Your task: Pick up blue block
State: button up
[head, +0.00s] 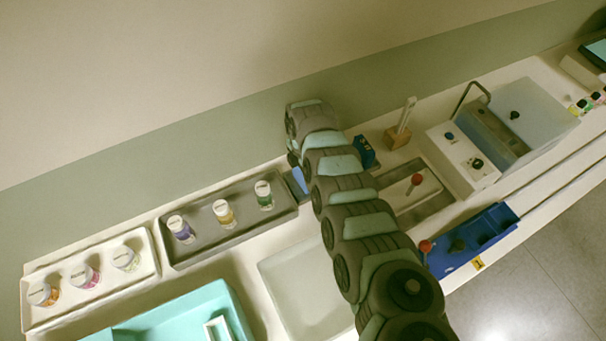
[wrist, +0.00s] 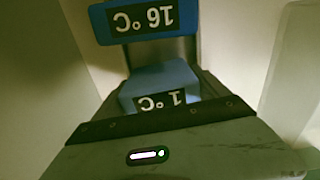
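Two blue blocks with dark label faces show in the wrist view. One block (wrist: 165,90), marked 1 °C, is just beyond my gripper (wrist: 160,100), close between its dark side parts. The other block (wrist: 145,20), marked 16 °C, is farther up in the picture. The fingertips are not clear, so I cannot tell whether they touch or grip the nearer block. In the head view a blue block (head: 364,151) with a dark label stands right of my arm's far end. A lighter blue patch (head: 298,181) shows left of the arm. My arm hides the gripper there.
A grey tray (head: 180,257) with several capped bottles lies left of my arm. A white tray (head: 35,318) with more bottles is farther left. A wooden holder (head: 397,138), a water bath (head: 470,160) and a blue tray (head: 490,235) stand right. The wall is close behind.

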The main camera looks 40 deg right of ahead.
jog(key=c, duration=1.2)
jog(key=shift+c, duration=0.2)
jog(key=shift+r, duration=0.1)
